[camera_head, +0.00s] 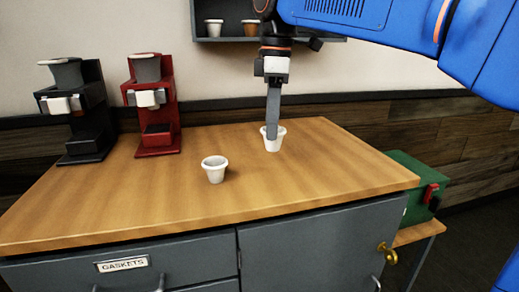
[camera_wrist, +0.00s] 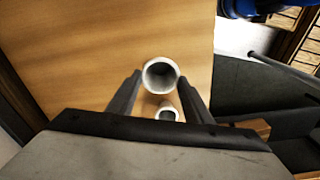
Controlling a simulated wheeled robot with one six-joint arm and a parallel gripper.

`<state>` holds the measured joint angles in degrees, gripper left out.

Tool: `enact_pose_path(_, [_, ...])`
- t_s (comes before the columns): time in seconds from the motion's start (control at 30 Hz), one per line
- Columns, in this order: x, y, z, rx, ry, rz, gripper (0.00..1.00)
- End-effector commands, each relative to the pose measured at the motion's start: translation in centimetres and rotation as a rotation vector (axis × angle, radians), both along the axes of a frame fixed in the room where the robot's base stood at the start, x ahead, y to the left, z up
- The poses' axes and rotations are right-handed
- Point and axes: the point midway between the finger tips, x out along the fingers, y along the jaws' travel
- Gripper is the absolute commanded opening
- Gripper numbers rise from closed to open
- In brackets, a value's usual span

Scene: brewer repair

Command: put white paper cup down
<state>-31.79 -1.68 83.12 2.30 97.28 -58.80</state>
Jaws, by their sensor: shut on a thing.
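A white paper cup (camera_head: 275,145) is between the fingers of my gripper (camera_head: 272,126), over the right part of the wooden counter. The wrist view shows this cup (camera_wrist: 160,75) from above, with a dark finger close against each side. My gripper points down and is shut on the cup, which looks upright. I cannot tell whether its base touches the counter. A second white cup (camera_head: 215,172) stands upright on the counter, to the left and nearer the front. A smaller-looking cup rim (camera_wrist: 167,114) also shows in the wrist view, partly hidden by the gripper body.
A black brewer (camera_head: 77,125) and a red brewer (camera_head: 158,115) stand on the counter (camera_head: 120,200) at the back left. A wall shelf (camera_head: 205,38) holds a white cup and a brown cup behind my arm. A green box (camera_head: 405,180) sits to the right. The counter's front middle is clear.

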Motion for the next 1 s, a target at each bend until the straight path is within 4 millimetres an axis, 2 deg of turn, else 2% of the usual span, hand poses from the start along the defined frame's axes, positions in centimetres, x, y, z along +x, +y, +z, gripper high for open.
enact_pose_path(0.1, [-0.1,0.0,-1.6,-0.001,0.000,0.001,0.25])
enact_pose_path(0.37, [0.0,0.0,-3.3,-0.002,-0.001,0.002,0.25])
enact_pose_path(0.6, [0.0,0.0,-6.3,-0.002,-0.001,0.002,0.25])
enact_pose_path(0.97, [0.0,0.0,-6.8,-0.002,-0.001,0.002,0.25])
enact_pose_path(1.0, [0.0,0.0,-6.8,-0.002,-0.001,0.002,0.53])
